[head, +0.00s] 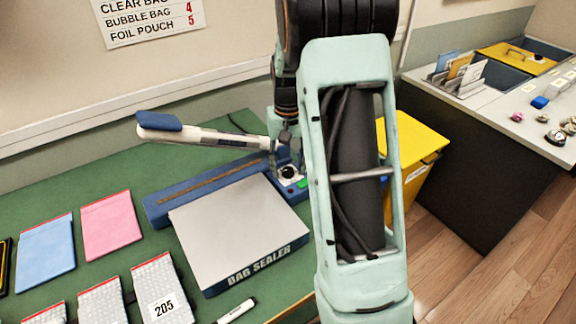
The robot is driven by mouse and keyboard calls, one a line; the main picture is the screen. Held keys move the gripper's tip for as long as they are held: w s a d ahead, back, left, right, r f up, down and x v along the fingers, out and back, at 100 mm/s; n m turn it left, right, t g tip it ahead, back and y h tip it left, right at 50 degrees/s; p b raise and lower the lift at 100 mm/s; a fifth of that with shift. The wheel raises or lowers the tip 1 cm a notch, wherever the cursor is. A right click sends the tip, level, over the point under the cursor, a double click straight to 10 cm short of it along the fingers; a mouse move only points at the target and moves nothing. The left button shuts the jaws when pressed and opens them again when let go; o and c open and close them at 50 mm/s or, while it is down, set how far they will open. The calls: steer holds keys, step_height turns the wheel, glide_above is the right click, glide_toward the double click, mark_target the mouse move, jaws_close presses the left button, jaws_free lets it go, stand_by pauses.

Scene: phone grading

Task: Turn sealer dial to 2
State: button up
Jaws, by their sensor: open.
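The bag sealer (235,225) sits on the green bench, with a grey top plate, a blue base and a raised white lever arm (205,136) with a blue handle. Its dial (288,172) is a small dark knob on a pale ring at the right rear of the sealer, beside a small green light. My gripper (287,151) is just above the dial, pointing down, and looks open with nothing held. It is small and partly hidden by my arm, so contact with the dial cannot be told. The dial's numbers are too small to read.
My arm link covers the area right of the sealer. Pink (111,225) and blue (46,248) pouches and several bubble bags (163,290) lie at left and front. A marker (236,311) lies at the front edge. A yellow bin (412,150) stands at right. A wall sign (150,18) lists bag numbers.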

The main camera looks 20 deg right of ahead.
jaws_close()
steer(key=shift+m, duration=0.3)
steer(key=m, duration=0.3)
steer(key=shift+p, duration=0.35)
steer(key=shift+m+p, duration=0.3)
steer(key=shift+m, duration=1.3)
jaws_free()
